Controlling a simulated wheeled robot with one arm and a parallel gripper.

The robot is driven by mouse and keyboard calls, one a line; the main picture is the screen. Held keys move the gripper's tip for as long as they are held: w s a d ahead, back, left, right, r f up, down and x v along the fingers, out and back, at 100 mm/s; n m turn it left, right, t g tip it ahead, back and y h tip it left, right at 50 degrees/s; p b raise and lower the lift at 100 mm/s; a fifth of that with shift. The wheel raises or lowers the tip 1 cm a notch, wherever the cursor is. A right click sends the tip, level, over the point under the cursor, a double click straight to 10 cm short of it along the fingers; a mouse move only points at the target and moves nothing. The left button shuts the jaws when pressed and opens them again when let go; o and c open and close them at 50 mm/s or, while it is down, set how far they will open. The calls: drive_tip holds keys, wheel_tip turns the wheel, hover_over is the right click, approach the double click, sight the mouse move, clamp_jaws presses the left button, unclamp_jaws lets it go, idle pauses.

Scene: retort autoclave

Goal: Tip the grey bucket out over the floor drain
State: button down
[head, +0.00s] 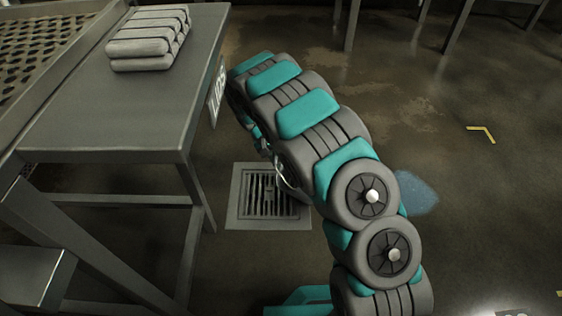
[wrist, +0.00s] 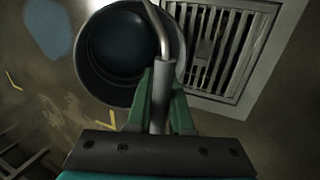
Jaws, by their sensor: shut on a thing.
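In the wrist view the grey bucket (wrist: 92,72) hangs with its open mouth towards the camera. Its inside is dark bluish, and I cannot tell how much it holds or whether it is tilted. My gripper (wrist: 160,98) has its two green fingers closed on the grip of the bucket's wire handle. The floor drain (wrist: 232,50) is a square metal grate right beside the bucket in this view. In the head view the drain (head: 240,212) lies left of my arm, its right part covered by it. The bucket is mostly or wholly hidden behind my arm there.
A metal table (head: 110,110) stands at the left, close to the drain, with a stack of grey padded items (head: 148,40) on it. A blue patch (head: 415,192) and a yellow corner mark (head: 484,133) lie on the floor at the right. The floor there is open.

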drive_tip(key=shift+a+f, duration=1)
drive_tip(key=shift+a, duration=0.3)
drive_tip(key=shift+a+r, duration=0.15)
idle(0.8)
drive_tip(key=shift+a+f+h, duration=0.3)
drive_tip(key=shift+a+f, duration=0.45)
drive_tip(key=shift+a, duration=0.1)
drive_tip(key=shift+w+a+f, duration=0.1)
drive_tip(key=shift+a+f, duration=0.1)
drive_tip(key=shift+a, duration=0.1)
drive_tip(key=shift+a+f, duration=0.1)
drive_tip(key=shift+a, duration=0.05)
idle(1.0)
drive_tip(key=shift+a+f, duration=0.65)
drive_tip(key=shift+f, duration=0.1)
drive_tip(key=shift+a+f, duration=0.5)
drive_tip(key=shift+h, duration=0.3)
idle(0.8)
drive_tip(key=shift+a+f, duration=0.5)
drive_tip(key=shift+f, duration=0.15)
